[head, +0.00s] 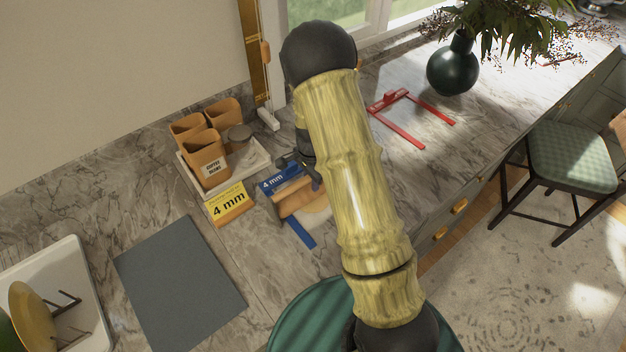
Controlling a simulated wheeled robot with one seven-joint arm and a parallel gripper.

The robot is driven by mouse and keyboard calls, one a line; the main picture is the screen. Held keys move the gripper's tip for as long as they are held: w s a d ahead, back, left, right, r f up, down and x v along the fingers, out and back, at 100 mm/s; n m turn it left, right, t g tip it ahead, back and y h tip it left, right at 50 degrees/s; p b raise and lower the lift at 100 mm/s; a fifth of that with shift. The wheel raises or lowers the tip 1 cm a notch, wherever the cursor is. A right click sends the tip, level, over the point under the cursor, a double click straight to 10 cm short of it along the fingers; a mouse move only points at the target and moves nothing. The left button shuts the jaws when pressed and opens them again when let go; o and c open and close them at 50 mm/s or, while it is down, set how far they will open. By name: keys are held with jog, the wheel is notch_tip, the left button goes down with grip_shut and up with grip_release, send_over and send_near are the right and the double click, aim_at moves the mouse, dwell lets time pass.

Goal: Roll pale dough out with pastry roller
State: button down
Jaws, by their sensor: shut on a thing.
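My gripper (300,168) is over the counter, left of my arm, and is shut on the tan wooden pastry roller (293,197). The roller lies low over a blue frame marked "4 mm" (301,234). A patch of pale dough (316,217) shows just below the roller, inside the frame. My arm hides the right part of the roller, dough and frame. I cannot tell whether the roller touches the dough.
A yellow "4 mm" block (229,204) stands close left of the frame. A white tray (257,163) with brown containers is behind it. A grey mat (178,284) and a white dish rack (86,318) lie front left. A red frame (401,133) and dark vase (452,70) are right.

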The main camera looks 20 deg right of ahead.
jog(key=shift+w+a+p, duration=0.25)
jog(key=shift+w+a, duration=0.15)
jog(key=shift+w, duration=0.5)
jog(key=shift+w+a+p, duration=0.25)
jog(key=shift+w+a, duration=0.1)
jog(key=shift+w, duration=0.5)
jog(key=shift+s+d+b, duration=0.1)
jog(key=shift+s+d, duration=0.15)
jog(key=shift+s, duration=0.4)
jog(key=shift+s+d+b, duration=0.15)
jog(key=shift+s+d, duration=0.15)
jog(key=shift+s, duration=0.3)
jog(key=shift+s+d+b, duration=0.1)
jog(key=shift+s+d, duration=0.15)
jog(key=shift+s, duration=0.4)
jog(key=shift+f, duration=0.1)
